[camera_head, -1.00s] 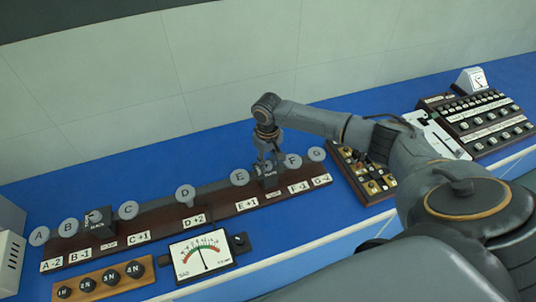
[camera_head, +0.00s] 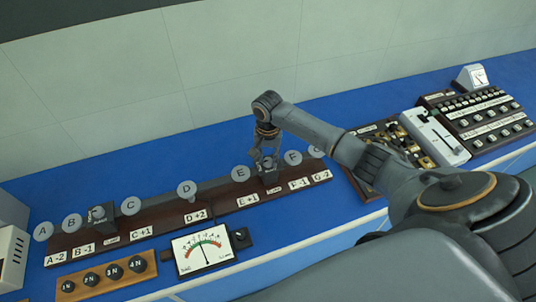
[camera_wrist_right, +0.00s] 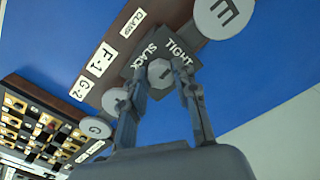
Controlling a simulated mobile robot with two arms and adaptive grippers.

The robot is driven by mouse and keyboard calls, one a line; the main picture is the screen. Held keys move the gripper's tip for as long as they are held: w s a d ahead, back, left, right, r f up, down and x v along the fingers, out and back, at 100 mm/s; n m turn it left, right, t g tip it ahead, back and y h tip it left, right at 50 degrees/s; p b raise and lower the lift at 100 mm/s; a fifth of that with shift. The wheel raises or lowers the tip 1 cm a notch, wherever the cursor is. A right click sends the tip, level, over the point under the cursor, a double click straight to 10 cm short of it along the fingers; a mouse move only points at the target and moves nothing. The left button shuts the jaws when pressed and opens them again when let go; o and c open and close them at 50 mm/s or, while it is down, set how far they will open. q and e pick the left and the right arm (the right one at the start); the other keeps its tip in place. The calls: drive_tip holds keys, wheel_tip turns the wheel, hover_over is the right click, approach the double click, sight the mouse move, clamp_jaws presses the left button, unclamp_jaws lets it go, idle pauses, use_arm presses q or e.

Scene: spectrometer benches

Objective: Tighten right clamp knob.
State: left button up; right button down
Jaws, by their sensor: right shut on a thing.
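The right clamp is a dark block (camera_head: 270,178) on the long brown rail, between the round discs E (camera_head: 240,173) and F (camera_head: 293,158). In the right wrist view its face reads SLACK and TIGHT, with a small grey knob (camera_wrist_right: 160,73) bearing a pale mark in the middle. My right gripper (camera_head: 264,160) reaches down to the clamp from above. Its two fingertips (camera_wrist_right: 163,83) are shut on the knob, one on each side, covering part of its edges. My left gripper is not in view.
The left clamp (camera_head: 100,216) stands between discs B and C. In front are a dial meter (camera_head: 203,250) and a wooden strip with several black knobs (camera_head: 106,276). Panels with switches (camera_head: 485,120) stand at the right. The blue bench (camera_head: 200,153) behind the rail is clear.

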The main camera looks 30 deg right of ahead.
sight(268, 161)
drive_tip(key=shift+m, duration=0.6)
drive_tip(key=c, duration=1)
unclamp_jaws()
wheel_tip(268, 161, up, 12)
drive_tip(key=shift+d, duration=0.1)
